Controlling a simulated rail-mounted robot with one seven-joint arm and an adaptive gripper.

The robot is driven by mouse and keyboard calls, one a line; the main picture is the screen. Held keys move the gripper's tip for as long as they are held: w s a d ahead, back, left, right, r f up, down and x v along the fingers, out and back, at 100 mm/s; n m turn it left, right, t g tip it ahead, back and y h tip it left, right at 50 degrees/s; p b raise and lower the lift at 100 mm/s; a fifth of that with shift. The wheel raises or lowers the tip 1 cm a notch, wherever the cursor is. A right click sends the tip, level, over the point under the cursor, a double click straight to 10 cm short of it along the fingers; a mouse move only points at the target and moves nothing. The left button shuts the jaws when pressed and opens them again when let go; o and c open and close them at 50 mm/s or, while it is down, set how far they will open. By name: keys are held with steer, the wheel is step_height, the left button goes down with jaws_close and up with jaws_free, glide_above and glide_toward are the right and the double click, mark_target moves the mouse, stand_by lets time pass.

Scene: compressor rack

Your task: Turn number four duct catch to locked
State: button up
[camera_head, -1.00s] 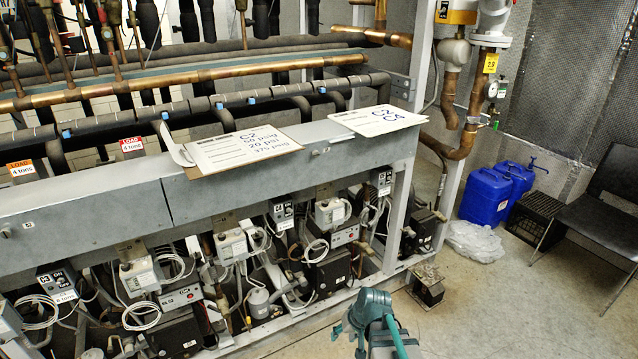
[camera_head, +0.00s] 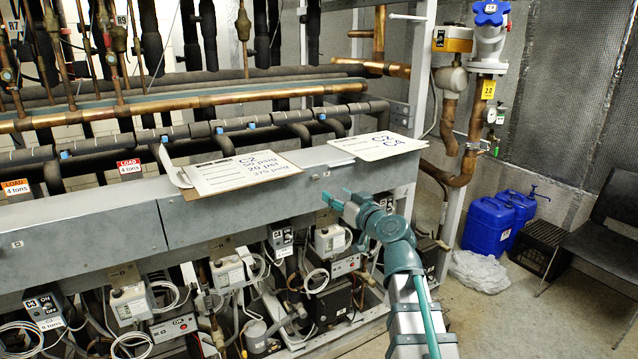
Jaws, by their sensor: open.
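A long grey duct (camera_head: 240,206) runs across the rack, with a small round catch (camera_head: 317,177) on its front face toward the right end. Another small catch (camera_head: 17,244) shows on the duct at the far left. I cannot read a number on either, nor tell whether they are locked. My teal gripper (camera_head: 334,197) is in front of the duct's right part, just below and right of the nearer catch in the picture. It is open and seems empty; the gap to the duct is hard to judge.
Clipboards with papers (camera_head: 240,172) and (camera_head: 378,146) lie on the duct top. Compressor boxes, switches and looped cables (camera_head: 225,273) crowd the space below. Copper pipes (camera_head: 180,102) run behind. Blue jugs (camera_head: 487,225), a crate and a chair (camera_head: 600,240) stand at right. Some floor is clear.

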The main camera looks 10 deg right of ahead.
mark_target(317, 178)
steer(key=shift+n, duration=0.3)
steer(key=p+x, duration=0.1)
steer(key=x, duration=0.2)
steer(key=p+x, duration=0.1)
steer(key=x, duration=0.3)
steer(key=p+x, duration=0.1)
steer(key=x, duration=0.2)
steer(key=shift+w+d+r, duration=0.1)
steer(key=shift+w+r, duration=0.1)
steer(key=shift+w, duration=0.3)
jaws_close()
